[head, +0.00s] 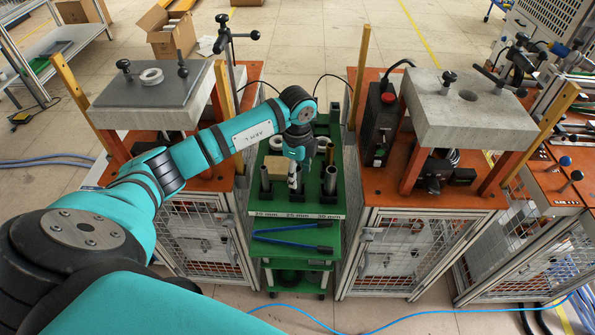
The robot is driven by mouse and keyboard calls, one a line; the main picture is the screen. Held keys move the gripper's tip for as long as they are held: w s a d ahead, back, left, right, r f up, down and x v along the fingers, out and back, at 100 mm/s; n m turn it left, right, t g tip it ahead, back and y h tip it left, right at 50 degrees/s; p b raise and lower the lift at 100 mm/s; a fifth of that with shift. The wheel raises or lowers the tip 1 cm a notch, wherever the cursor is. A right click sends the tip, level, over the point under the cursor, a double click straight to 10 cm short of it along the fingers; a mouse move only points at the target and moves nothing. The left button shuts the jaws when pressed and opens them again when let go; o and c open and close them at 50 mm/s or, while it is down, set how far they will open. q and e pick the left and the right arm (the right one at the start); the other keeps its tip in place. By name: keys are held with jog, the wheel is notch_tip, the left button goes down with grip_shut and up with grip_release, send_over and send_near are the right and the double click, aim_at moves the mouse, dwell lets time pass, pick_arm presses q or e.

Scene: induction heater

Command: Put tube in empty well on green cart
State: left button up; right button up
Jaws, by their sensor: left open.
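The green cart (338,200) stands in the middle between two workbenches, with size labels along its front edge. My left gripper (297,168) is open, pointing down over the middle of the cart top, close to the front middle tube position. The gripper hides part of that spot, so I cannot tell which well is empty or whether it touches a tube. My right gripper is out of view.
Blue-handled pliers (290,243) lie on the cart's front ledge. A grey slab (150,92) with a white ring stands on the left bench. A concrete-like block (468,112) with a hole stands on the right bench beside a black box (379,125) with a red button.

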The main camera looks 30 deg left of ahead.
pick_arm(q)
notch_tip(320, 180, up, 12)
dwell(0.6)
dwell(0.4)
